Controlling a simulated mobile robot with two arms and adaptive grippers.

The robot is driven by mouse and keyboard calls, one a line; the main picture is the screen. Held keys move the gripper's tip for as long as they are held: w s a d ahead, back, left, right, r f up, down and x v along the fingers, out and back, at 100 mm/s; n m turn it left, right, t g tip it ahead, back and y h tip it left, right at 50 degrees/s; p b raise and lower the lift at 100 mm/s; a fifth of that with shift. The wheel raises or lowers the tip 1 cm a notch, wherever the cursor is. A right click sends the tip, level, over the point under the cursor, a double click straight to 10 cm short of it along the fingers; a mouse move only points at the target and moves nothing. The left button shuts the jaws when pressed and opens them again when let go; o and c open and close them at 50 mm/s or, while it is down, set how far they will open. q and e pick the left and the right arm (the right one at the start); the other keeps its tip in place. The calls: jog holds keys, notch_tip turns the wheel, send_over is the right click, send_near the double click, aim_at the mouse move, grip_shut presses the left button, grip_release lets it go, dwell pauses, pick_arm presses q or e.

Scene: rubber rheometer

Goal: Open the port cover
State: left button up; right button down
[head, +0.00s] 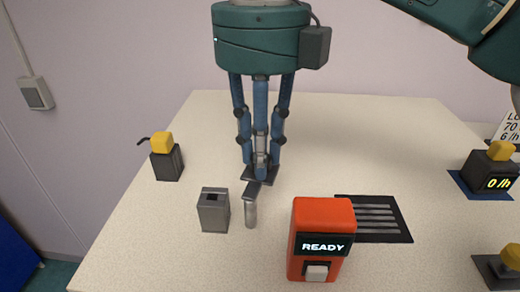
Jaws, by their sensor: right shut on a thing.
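My right gripper (262,172), a green body with blue fingers, points down over the middle of the table. Its fingers are close together on a small tool-like piece (251,208) with a dark flat top and a rounded grey lower part. The fingertips hide part of its top, and I cannot tell whether its lower end touches the table. A grey box (213,212) with a dark opening in its top stands just left of this piece, apart from it. I cannot tell for certain which part is the port cover. My left gripper is out of view.
A red device (320,240) reading "READY" stands in front, with a dark slotted plate (376,218) behind its right side. A black-and-yellow device (166,160) is at left. More stand at right, one (489,172) reading "0 /h". The table's back middle is clear.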

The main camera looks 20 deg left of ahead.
jog(key=shift+r, duration=0.1)
jog(key=c, duration=1.5)
grip_release()
jog(key=shift+r, duration=5.95)
